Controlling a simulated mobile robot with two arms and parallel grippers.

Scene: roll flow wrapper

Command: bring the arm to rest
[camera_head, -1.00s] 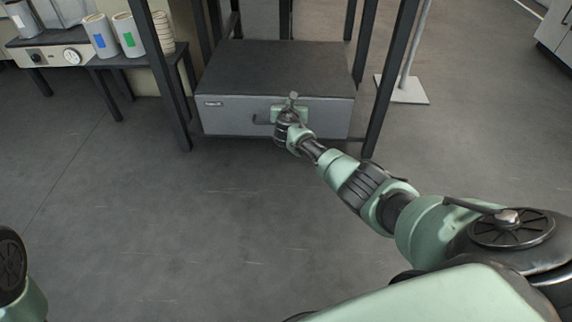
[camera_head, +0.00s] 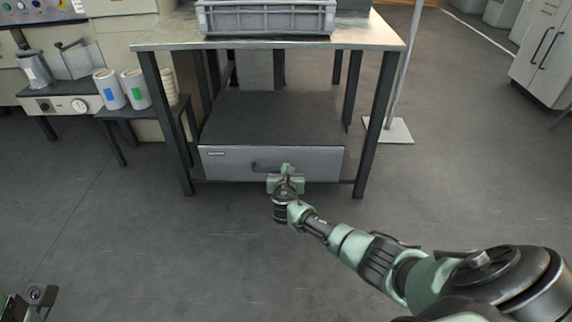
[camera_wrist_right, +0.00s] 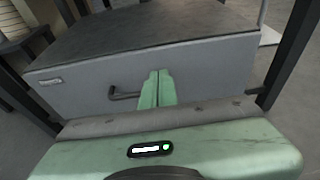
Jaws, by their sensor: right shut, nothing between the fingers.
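My right arm reaches in from the lower right in the head view. Its gripper (camera_head: 286,170) is shut and empty in front of the grey drawer unit (camera_head: 230,164). In the right wrist view the two green fingers (camera_wrist_right: 157,86) are pressed together, with nothing between them. They appear just right of the dark drawer handle (camera_wrist_right: 124,95) and do not grip it. The gap to the drawer front is hard to judge. A small part of my left arm shows at the lower left corner of the head view; its fingers are out of view.
The drawer unit stands under a table (camera_head: 365,38) with dark legs. A grey crate (camera_head: 265,17) is on the tabletop. A low stand (camera_head: 124,118) with several rolls is at left. A pole on a white base (camera_head: 394,131) stands at right. The floor in front is clear.

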